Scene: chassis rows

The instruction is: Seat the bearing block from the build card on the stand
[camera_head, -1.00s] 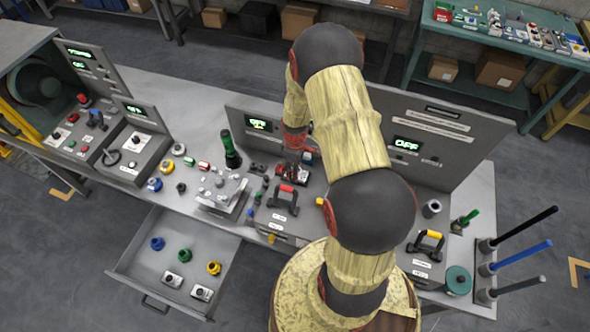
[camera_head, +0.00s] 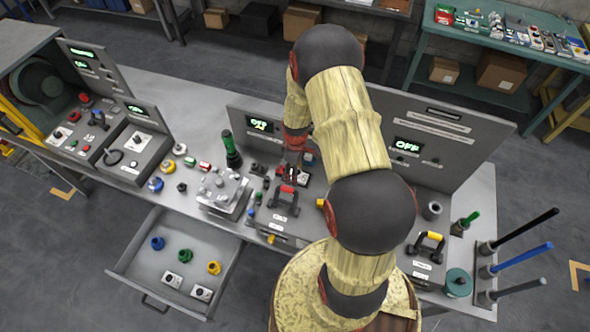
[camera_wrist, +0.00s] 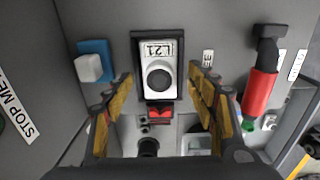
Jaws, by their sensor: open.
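My gripper (camera_wrist: 160,105) is open in the wrist view, its yellow fingers standing apart with nothing gripped. Between and beyond them is a white block (camera_wrist: 145,80) with a dark round centre and a label reading like L21, in a black frame. It appears apart from both fingers. I cannot tell whether it is the bearing block. In the head view my gripper (camera_head: 297,148) is partly hidden by my arm, over the middle panel. A grey, plate-like fixture (camera_head: 222,192) stands left of it; I cannot tell whether it is the stand. I cannot make out a build card.
In the wrist view, a red-sleeved handle (camera_wrist: 262,85) rises at right and a blue block (camera_wrist: 97,50) stands at left. An open drawer (camera_head: 140,255) holds several coloured rings and two small white blocks. A green-black cylinder (camera_head: 230,150) and many small parts crowd the bench.

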